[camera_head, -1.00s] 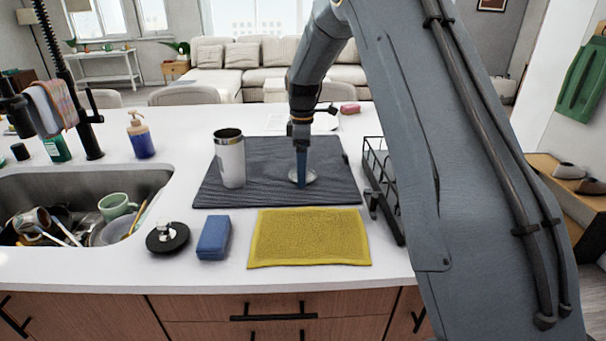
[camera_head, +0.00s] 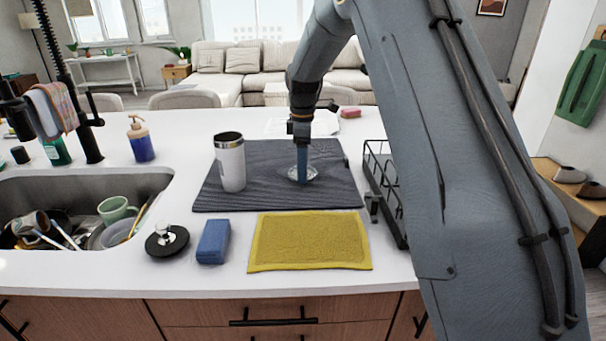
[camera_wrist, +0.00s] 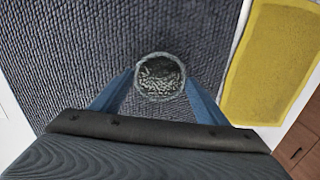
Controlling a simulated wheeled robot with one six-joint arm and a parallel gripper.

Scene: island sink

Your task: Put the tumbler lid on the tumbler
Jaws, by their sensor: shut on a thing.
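The tumbler (camera_head: 231,163) is a white cup with a metal rim. It stands upright and open-topped on the left part of the dark mat (camera_head: 270,200). The round, clear-looking tumbler lid (camera_head: 311,174) is at the mat's right middle, under my gripper (camera_head: 302,180). In the wrist view the lid (camera_wrist: 160,78) lies between the two blue fingers of my gripper (camera_wrist: 160,85), which are shut on it. The lid is at or just above the mat; I cannot tell which.
A yellow cloth (camera_head: 310,240), a blue sponge (camera_head: 213,241) and a black sink plug (camera_head: 166,241) lie in front of the mat. A black wire rack (camera_head: 385,190) stands at its right. The sink (camera_head: 80,185) with dishes is at the left.

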